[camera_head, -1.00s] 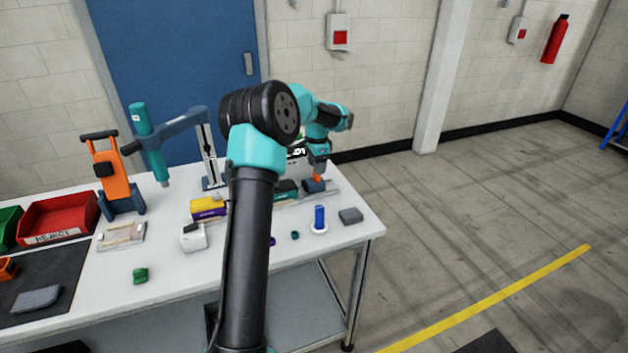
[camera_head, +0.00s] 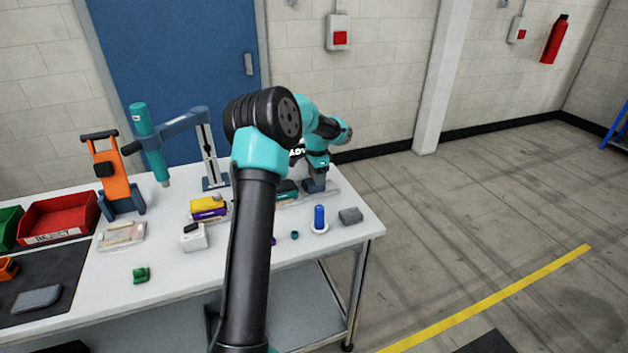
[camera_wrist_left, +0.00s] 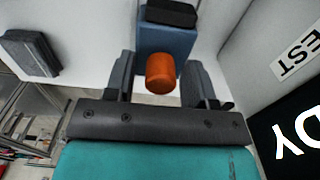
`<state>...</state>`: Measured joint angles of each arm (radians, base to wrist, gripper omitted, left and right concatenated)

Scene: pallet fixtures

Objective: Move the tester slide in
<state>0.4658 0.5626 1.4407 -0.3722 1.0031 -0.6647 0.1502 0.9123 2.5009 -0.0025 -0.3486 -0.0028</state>
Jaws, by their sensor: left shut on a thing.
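The tester slide (camera_wrist_left: 165,40) is a blue-grey block with a black top and an orange knob (camera_wrist_left: 160,73). In the head view, the gripper largely hides it on its pale rail at the table's right rear. My left gripper (camera_head: 315,178) is down over it, and in the wrist view its two fingers (camera_wrist_left: 160,82) stand on either side of the knob, shut on it. The tester shows a dark screen (camera_head: 297,151) behind my arm in the head view; in the wrist view its white face (camera_wrist_left: 275,45) carries lettering. My right gripper is not in view.
A blue peg on a white ring (camera_head: 320,220) and a grey block (camera_head: 351,216) stand in front of the rail. A yellow and purple item (camera_head: 208,207) and a white box (camera_head: 194,237) lie left of my arm. A red bin (camera_head: 58,217) stands far left.

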